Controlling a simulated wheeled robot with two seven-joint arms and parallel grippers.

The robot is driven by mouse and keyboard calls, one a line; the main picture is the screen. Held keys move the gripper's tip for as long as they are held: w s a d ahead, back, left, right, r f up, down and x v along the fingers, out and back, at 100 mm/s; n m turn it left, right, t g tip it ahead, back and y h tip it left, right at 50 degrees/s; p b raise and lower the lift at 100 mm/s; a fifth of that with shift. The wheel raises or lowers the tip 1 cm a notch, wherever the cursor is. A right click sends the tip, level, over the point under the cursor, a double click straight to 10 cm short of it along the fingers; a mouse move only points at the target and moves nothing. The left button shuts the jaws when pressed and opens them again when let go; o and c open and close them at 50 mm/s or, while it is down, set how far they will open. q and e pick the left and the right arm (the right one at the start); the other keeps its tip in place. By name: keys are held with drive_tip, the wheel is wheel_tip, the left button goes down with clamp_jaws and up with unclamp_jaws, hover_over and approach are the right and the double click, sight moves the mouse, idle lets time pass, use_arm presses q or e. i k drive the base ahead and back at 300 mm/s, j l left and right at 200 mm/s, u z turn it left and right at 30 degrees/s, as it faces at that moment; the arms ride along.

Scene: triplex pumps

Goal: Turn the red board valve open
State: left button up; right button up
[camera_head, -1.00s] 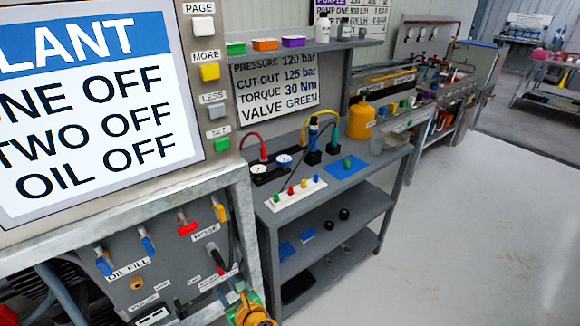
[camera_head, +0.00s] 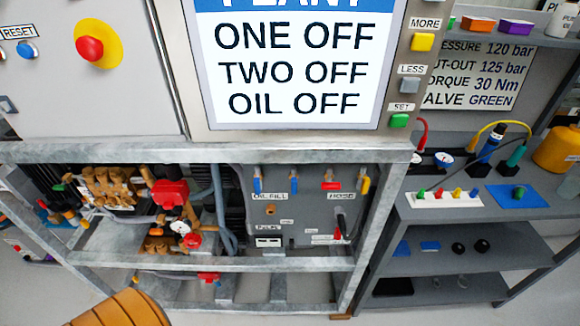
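The red board valve (camera_head: 331,185) is on the grey board (camera_head: 300,212) inside the lower frame. Its red handle lies crosswise, level, under a small metal stem. A "NOISE" label (camera_head: 341,195) is just below the red handle. Neither of my grippers can be made out, and nothing touches the red handle. An orange-brown ribbed rounded part shows at the bottom left edge; I cannot tell whether it is mine.
The galvanised frame rail (camera_head: 210,151) crosses above the board, and a lower rail (camera_head: 200,263) crosses below it. A pump with a red knob (camera_head: 169,193) and brass parts sits left of the board. Grey shelving (camera_head: 470,240) stands to the right. The large screen (camera_head: 295,65) is above.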

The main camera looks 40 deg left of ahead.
sight(331, 186)
drive_tip(key=u, duration=0.95)
